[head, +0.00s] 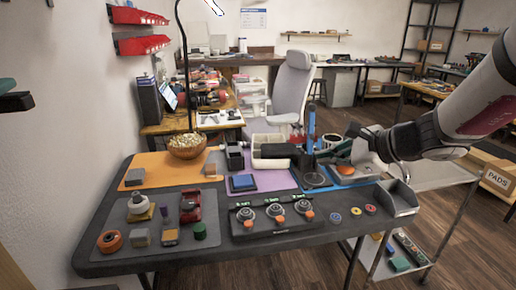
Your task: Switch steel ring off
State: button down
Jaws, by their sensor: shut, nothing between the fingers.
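A dark control panel (285,236) lies at the front middle of the table. It carries three round silver-rimmed knobs in a row: a left knob (246,212), a middle knob (275,209) and a right knob (303,206). Each shows an orange part at its lower edge. Small green marks and white labels sit above them, too small to read, so I cannot tell which is the steel ring or how each is set. My gripper (344,152) is shut and empty, behind and right of the panel, above the blue mat. Its fingertips are small and partly unclear.
A black device with a blue upright post (311,128) stands left of my gripper. A grey open bin (399,199) is at the table's right edge. Small coloured discs (356,211) lie right of the panel.

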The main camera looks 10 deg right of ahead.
jog(key=w+d+f+m+t+h+b, duration=0.1)
jog(key=w+d+f+m+b, duration=0.1)
jog(key=d, duration=0.5)
jog(key=w+d+f+m+t+h+b, duration=0.2)
jog(key=d+f+m+b, duration=0.2)
jog(key=d+f+m, duration=0.3)
jog(key=w+d+f+m+t+h+b, duration=0.1)
jog(key=w+d+f+m+h+b, duration=0.1)
jog(key=d+f, duration=0.4)
jog(key=shift+w+d+f+m+b, duration=0.1)
jog(key=shift+d+m+b, duration=0.2)
jog(key=shift+m, duration=0.35)
jog(key=shift+w+d+f+m+b, duration=0.15)
jog(key=shift+d+m, duration=0.15)
jog(key=shift+m, duration=0.35)
jog(key=shift+s+d+r, duration=0.1)
jog(key=shift+d, duration=0.05)
jog(key=b+x, duration=0.2)
jog(key=x, duration=0.7)
jog(key=shift+w+b, duration=0.25)
jog(key=shift+b, duration=0.1)
jog(key=shift+w, duration=0.3)
jog(key=shift+r+p, duration=0.15)
jog(key=shift+p, duration=0.15)
